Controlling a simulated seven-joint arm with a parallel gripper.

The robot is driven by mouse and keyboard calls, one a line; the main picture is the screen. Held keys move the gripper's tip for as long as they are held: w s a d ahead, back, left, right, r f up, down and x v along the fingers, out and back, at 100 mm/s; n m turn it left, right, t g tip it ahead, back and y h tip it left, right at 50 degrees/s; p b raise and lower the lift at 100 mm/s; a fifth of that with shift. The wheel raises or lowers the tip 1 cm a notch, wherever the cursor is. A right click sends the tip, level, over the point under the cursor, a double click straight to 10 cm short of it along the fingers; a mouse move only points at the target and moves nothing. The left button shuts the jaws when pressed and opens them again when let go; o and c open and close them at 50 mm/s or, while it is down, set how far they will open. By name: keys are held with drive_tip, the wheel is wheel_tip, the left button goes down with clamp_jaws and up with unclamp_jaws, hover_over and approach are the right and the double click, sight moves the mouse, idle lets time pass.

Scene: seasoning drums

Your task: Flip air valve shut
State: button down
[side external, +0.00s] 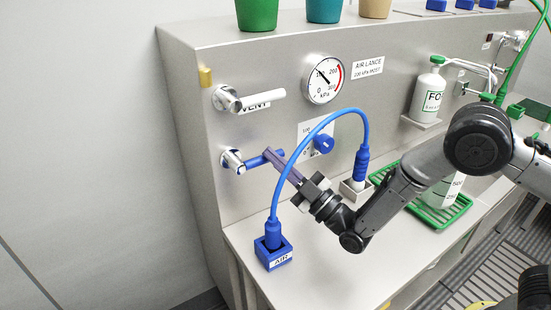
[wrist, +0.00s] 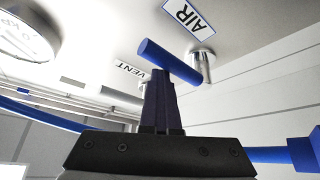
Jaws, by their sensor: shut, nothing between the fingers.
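The air valve is a blue lever (side external: 254,161) on a silver stem, low at the left of the steel panel in the side external view. It points roughly sideways to the right from its stem. In the wrist view the blue lever (wrist: 170,62) lies slantwise just beyond my fingertips, beside the AIR label (wrist: 190,14). My gripper (side external: 270,154) is shut and empty, with its long purple-grey fingers at the lever's free end. The fingertips also show in the wrist view (wrist: 160,74). I cannot tell whether they touch the lever.
A white VENT lever (side external: 265,96) sits above the air valve. A blue hose (side external: 318,122) arches from the blue AIR block (side external: 275,256) past my gripper to a grey socket. A pressure gauge (side external: 323,79) and blue knob (side external: 324,143) are on the panel. The front-left bench is fairly clear.

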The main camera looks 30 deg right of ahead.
drive_tip(key=shift+d+f, duration=0.15)
drive_tip(key=shift+f, duration=0.15)
wheel_tip(320, 180, up, 4)
drive_tip(key=s, duration=0.2)
drive_tip(key=s+f, duration=0.4)
drive_tip(key=s, duration=0.3)
drive_tip(key=shift+s+f, duration=0.25)
drive_tip(key=shift+f, duration=0.05)
drive_tip(key=d+r+m+h, duration=0.3)
drive_tip(key=d+r, duration=0.4)
drive_tip(key=r, duration=0.4)
drive_tip(key=d+r+m+h, duration=0.3)
drive_tip(key=d+r, duration=0.5)
drive_tip(key=r, duration=0.4)
drive_tip(key=s+d+f+m+g, duration=0.1)
drive_tip(key=s+f+m+g, duration=0.2)
drive_tip(key=s+f+g, duration=0.5)
drive_tip(key=s+d+f+m+g+h, duration=0.1)
drive_tip(key=s+d+f+m+g, duration=0.1)
drive_tip(key=s+f+g, duration=0.6)
drive_tip(key=s+f, duration=0.3)
drive_tip(key=s, duration=0.4)
drive_tip(key=shift+f+m, duration=0.4)
